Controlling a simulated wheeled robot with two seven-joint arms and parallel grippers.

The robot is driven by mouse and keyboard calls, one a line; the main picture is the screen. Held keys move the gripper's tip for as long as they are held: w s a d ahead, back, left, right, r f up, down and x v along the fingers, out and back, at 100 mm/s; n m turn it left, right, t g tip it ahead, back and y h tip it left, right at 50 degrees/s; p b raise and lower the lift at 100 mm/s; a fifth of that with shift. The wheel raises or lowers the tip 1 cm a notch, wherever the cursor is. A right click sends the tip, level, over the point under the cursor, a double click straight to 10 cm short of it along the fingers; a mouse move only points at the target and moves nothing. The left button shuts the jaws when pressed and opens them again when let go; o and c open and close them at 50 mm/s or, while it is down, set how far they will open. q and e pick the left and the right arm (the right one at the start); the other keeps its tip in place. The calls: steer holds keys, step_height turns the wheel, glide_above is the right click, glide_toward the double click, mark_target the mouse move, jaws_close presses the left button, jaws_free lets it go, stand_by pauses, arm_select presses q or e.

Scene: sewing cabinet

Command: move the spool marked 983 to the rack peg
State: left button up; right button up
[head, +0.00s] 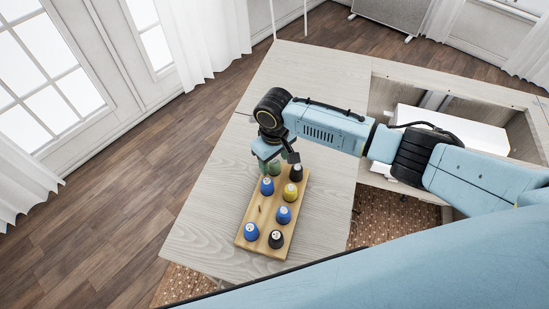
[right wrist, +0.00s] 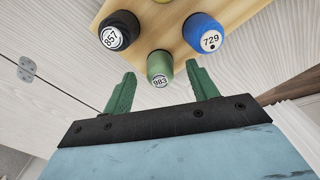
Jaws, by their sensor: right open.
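The green spool marked 983 (right wrist: 160,68) stands at the near corner of a wooden rack in the right wrist view. In the head view, it is mostly hidden by my right gripper (head: 272,160) at the rack's far end. In the right wrist view, my right gripper (right wrist: 161,88) is open, with one green finger on each side of the spool's near side; I cannot tell if they touch it. The wooden rack (head: 241,240) holds two rows of spools. A gap with what looks like a bare peg (head: 260,209) lies in its left row. My left gripper is not in view.
A black spool marked 857 (right wrist: 119,30) and a blue spool marked 729 (right wrist: 203,33) flank the green one. A yellow spool (head: 290,192) and several others fill the rack. The pale tabletop (head: 210,205) is clear left of it. An open cabinet compartment (head: 405,92) lies right.

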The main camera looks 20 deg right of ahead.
steer(key=shift+r, duration=0.1)
step_height(320, 180, up, 13)
steer(key=p, duration=0.2)
stand_by(0.7)
